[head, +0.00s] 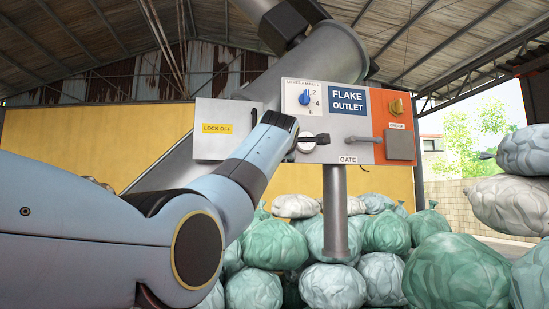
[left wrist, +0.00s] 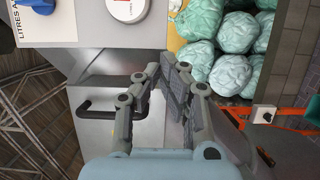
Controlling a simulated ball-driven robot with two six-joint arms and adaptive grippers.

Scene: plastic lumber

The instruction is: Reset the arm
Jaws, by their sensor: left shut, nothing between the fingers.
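My left arm (head: 262,160) comes in from the left in the head view, in front of the grey control panel. Its gripper is hidden behind the wrist there. In the left wrist view the left gripper (left wrist: 182,78) is shut and empty, with grey panel behind its fingers. It appears apart from the black door handle (left wrist: 95,105) and the white round dial (left wrist: 126,8). The gate dial and its black lever (head: 314,140) show just right of my wrist in the head view. My right gripper is in neither view.
The panel carries a blue selector knob (head: 305,98), a lock-off box (head: 216,128) and an orange section with a yellow knob (head: 397,107). A grey outlet pipe (head: 335,205) hangs below. Green and white bags (head: 385,232) are piled underneath and at right.

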